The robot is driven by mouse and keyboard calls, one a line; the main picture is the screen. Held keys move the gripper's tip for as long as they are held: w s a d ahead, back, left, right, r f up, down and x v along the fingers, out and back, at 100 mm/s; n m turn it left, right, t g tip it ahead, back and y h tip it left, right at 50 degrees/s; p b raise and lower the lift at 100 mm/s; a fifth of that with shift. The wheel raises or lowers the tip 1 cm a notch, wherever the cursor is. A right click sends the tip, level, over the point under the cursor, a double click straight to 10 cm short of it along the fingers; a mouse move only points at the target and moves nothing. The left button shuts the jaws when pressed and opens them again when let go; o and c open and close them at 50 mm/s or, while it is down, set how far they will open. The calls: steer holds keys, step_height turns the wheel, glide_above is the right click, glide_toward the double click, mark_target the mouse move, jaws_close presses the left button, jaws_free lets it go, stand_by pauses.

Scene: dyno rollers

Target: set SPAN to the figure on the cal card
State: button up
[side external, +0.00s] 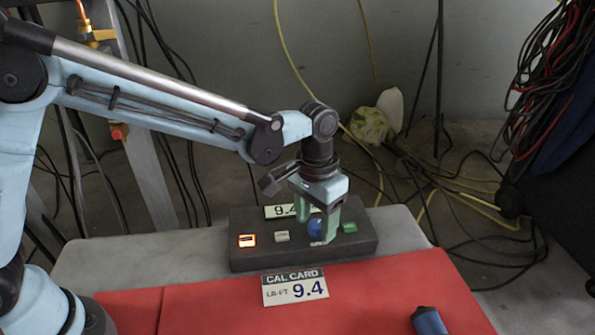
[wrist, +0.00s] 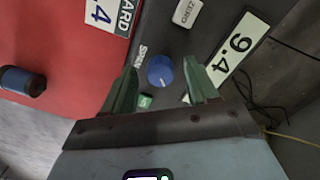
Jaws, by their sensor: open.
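The cal card (side external: 295,287) lies on the red mat in front of the dark box and reads "LB-FT 9.4". The blue SPAN knob (side external: 315,226) is on the box top, partly hidden by a finger. In the wrist view the knob (wrist: 160,71) shows a pale pointer line beside its SPAN label (wrist: 141,58). The box's display (side external: 281,211) shows 9.4, its right end behind my gripper; the digits 9 and 4 also show in the wrist view (wrist: 240,44). My gripper (side external: 316,232) is open, its green fingers on either side of the knob, with gaps visible in the wrist view.
A dark blue cylindrical object (side external: 429,321) lies at the red mat's (side external: 210,305) front right. Cables hang and lie behind the table.

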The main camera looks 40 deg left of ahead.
mark_target(314, 222)
steer(key=shift+r, duration=0.1)
step_height(314, 222, up, 12)
steer(key=shift+a, duration=0.2)
stand_by(0.3)
steer(key=s+a+f+n+t, duration=0.1)
steer(key=s+a+f+t, duration=0.1)
steer(key=s+a, duration=0.4)
steer(key=s+a+f+n+t, duration=0.1)
steer(key=s+a+t, duration=0.4)
steer(key=a, duration=0.7)
steer(key=shift+s+a+f, duration=0.25)
steer(key=shift+s+f, duration=0.2)
steer(key=shift+s, duration=0.05)
stand_by(1.2)
